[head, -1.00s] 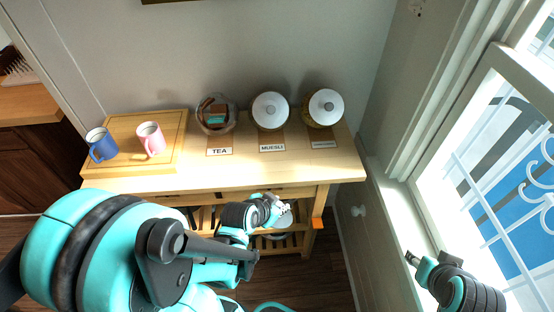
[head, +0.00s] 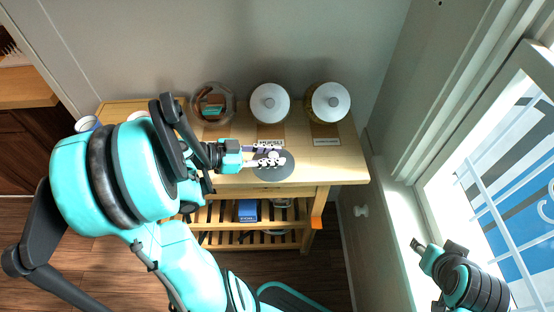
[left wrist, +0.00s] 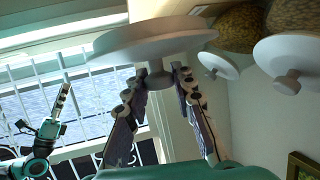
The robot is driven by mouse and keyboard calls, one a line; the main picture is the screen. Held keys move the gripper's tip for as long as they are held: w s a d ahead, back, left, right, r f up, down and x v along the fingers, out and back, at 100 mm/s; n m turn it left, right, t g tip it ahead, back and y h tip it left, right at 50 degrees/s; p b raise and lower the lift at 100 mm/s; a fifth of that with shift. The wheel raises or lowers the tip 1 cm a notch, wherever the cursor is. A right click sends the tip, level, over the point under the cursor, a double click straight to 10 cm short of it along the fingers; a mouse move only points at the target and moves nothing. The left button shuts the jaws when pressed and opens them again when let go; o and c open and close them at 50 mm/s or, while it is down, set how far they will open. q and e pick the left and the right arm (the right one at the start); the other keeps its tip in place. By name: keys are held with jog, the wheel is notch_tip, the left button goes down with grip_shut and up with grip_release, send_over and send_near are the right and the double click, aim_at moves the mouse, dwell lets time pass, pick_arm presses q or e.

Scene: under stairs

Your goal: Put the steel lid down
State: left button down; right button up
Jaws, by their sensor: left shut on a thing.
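The steel lid, a round grey disc (head: 285,176) with a small knob, is in my left gripper (head: 272,158). In the head view it overlaps the front part of the wooden table top, before the MUESLI label. In the left wrist view the lid (left wrist: 150,40) spans the upper middle, and my left gripper (left wrist: 157,78) is shut on its knob. I cannot tell whether the lid touches the table. My right gripper (head: 418,246) is at the lower right by the window, away from the table; its jaws are too small to read.
An open glass jar (head: 212,105) and two white-lidded jars (head: 270,103) (head: 328,102) stand along the back of the table (head: 330,172). Mugs on a board at left are partly hidden by my arm. Bare table top shows at the front right. A blue box (head: 247,210) is on the shelf below.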

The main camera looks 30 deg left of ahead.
pick_arm(q)
jog(key=w+f, duration=0.1)
jog(key=w+a+f+b, duration=0.1)
jog(key=w, duration=0.1)
jog(key=w+a+f, duration=0.1)
jog(key=w, duration=0.1)
jog(key=shift+w+f, duration=0.15)
jog(key=shift+f, duration=0.1)
jog(key=shift+w+f+b, duration=0.1)
jog(key=shift+f+b, duration=0.05)
jog(key=shift+b, duration=0.2)
notch_tip(320, 180, down, 4)
jog(key=shift+r+b, duration=0.1)
jog(key=shift+b, duration=0.95)
jog(key=c, duration=1.3)
grip_release()
jog(key=shift+o, duration=0.2)
jog(key=shift+r, duration=0.1)
